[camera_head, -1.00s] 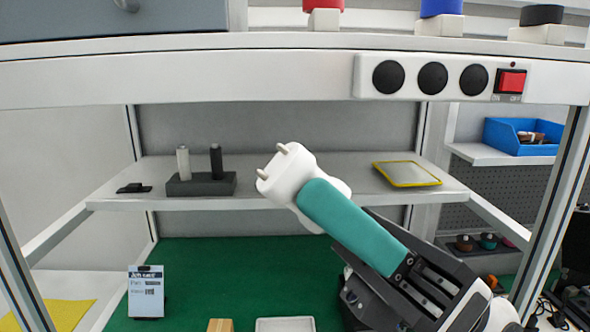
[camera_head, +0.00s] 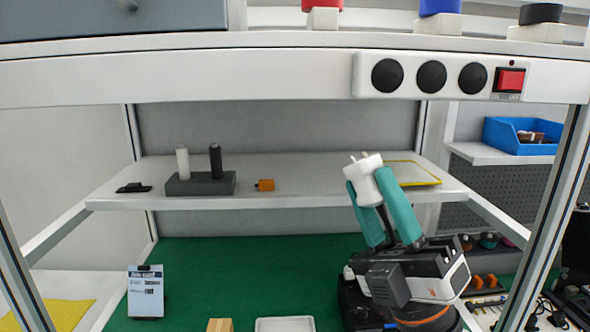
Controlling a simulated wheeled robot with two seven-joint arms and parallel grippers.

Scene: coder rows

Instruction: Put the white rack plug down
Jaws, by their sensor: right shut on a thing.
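The white rack plug (camera_head: 364,179) is a white two-pin plug. My right gripper (camera_head: 383,205) is shut on it, with one teal finger on each side. The plug's pins point up and slightly left. It appears in front of the right part of the grey shelf (camera_head: 310,172), overlapping the left edge of the yellow-rimmed tray (camera_head: 408,172). I cannot tell whether the plug touches the shelf. My left gripper is not in view.
On the shelf are a dark block (camera_head: 200,185) with a white and a black peg, a small orange piece (camera_head: 265,185) and a flat black object (camera_head: 133,188). A socket strip (camera_head: 440,77) with a red switch is above. The shelf's middle has free room.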

